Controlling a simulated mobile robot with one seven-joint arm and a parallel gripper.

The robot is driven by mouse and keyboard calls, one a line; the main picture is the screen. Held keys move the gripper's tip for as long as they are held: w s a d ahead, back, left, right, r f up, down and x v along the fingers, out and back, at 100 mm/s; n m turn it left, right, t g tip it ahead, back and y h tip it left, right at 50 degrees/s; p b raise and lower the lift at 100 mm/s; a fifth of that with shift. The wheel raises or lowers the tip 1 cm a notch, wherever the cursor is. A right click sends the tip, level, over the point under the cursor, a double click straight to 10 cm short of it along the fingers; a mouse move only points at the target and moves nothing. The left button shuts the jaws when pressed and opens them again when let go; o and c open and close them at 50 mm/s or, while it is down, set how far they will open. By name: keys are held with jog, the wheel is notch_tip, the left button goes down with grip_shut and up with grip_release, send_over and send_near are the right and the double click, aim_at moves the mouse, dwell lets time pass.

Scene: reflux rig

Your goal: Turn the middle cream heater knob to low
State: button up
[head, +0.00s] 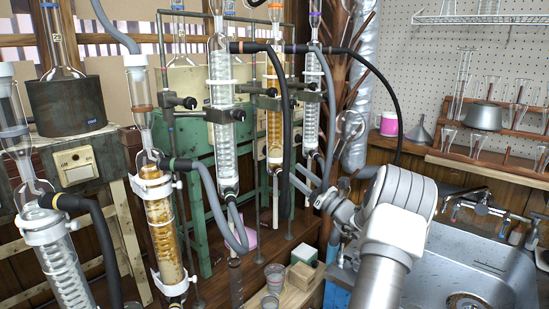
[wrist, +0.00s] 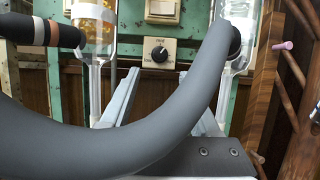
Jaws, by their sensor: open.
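The cream heater plate (wrist: 151,68) is fixed to a green frame in the wrist view. Its round black knob (wrist: 159,54) carries a pale pointer mark near the top; the lettering is too small to read. My gripper (wrist: 161,80) is open and empty, with one finger on each side of the plate's lower part, and the knob shows beyond and between the fingertips. I cannot tell the remaining distance. A thick grey hose (wrist: 110,150) crosses in front of the fingers and hides parts of them. In the head view my gripper (head: 308,188) is among the glass columns.
Glass tubes with hoses flank the plate; the amber-filled tube (wrist: 95,25) is on the left. A brown wooden rack (wrist: 262,70) stands on the right. In the head view, another cream heater box (head: 75,165) is at left and a steel sink (head: 475,265) at lower right.

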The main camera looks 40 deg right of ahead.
jog(key=x, duration=0.9)
jog(key=shift+w+b, duration=0.35)
jog(key=shift+b, duration=0.1)
jog(key=shift+c, duration=0.3)
grip_shut()
